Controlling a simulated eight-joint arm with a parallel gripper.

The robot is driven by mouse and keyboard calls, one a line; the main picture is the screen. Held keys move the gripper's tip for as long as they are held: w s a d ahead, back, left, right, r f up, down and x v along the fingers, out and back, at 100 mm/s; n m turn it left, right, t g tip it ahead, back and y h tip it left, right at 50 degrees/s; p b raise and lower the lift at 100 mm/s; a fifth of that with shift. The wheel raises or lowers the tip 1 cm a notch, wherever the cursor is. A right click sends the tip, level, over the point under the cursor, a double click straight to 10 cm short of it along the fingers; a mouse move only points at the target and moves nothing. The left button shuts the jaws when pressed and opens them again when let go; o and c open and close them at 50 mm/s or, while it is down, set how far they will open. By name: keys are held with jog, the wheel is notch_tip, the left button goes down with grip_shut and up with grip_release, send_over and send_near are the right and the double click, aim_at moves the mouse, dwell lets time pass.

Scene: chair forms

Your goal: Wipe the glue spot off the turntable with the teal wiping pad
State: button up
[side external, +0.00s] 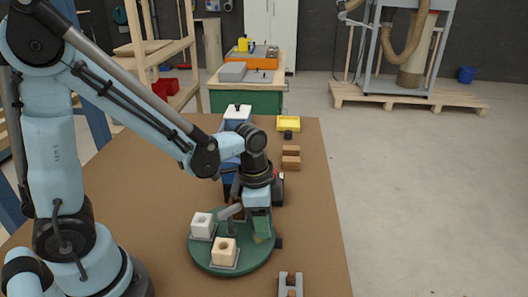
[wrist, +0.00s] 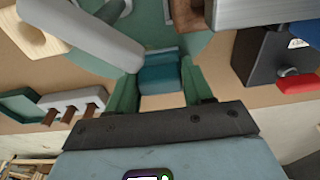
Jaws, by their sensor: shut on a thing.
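The turntable (side external: 205,262) is a dark green disc near the front of the brown table. It carries a white block (side external: 202,224) and a cream block (side external: 224,250), each with a hole on top. My gripper (side external: 261,228) points down over the turntable's right side. In the wrist view, my gripper (wrist: 160,78) has its green fingers shut on the teal wiping pad (wrist: 158,75). The turntable (wrist: 190,50) shows beyond the pad. I cannot tell whether the pad touches the disc. I cannot make out the glue spot; the gripper and pad hide part of the disc.
A grey bar (wrist: 85,38) lies close to the left finger in the wrist view. A dark box (wrist: 268,55) with a red part stands at right.

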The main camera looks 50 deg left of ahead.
aim_at(264, 246)
jog(key=shift+s+d, duration=1.55)
jog(key=shift+s, duration=0.05)
jog(key=shift+w+a, duration=1.7)
jog(key=shift+w, duration=0.05)
jog(key=shift+s+d+f, duration=0.1)
jog(key=shift+s+d, duration=1.65)
jog(key=shift+s, duration=0.05)
notch_tip(264, 246, up, 8)
jog(key=shift+r, duration=0.25)
